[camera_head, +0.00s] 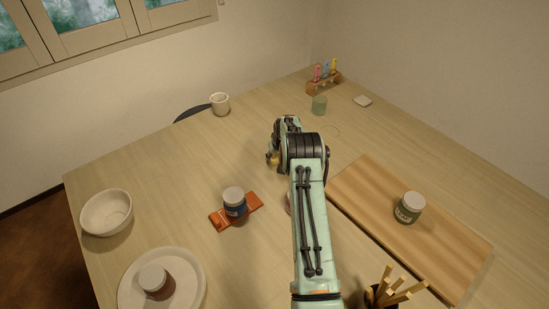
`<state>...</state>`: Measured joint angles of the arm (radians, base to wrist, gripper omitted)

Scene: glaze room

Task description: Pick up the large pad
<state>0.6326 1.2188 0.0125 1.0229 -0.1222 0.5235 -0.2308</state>
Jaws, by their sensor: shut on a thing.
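My gripper (275,153) is mostly hidden behind my own arm near the middle of the table. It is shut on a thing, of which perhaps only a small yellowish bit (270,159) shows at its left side. I cannot tell whether this is the large pad. A small pale, flat, square piece (362,100), possibly a pad, lies at the back right, apart from my gripper. A pinkish edge (288,204) shows beside my arm; the rest is hidden.
A blue jar (235,203) stands on an orange rest (218,221). Around are a bowl (106,212), a plate (197,285) with a brown jar (155,282), a mug (220,104), a green cup (319,105), a tool rack (322,86), a board (365,185) with a green jar (409,207), and sticks (393,287).

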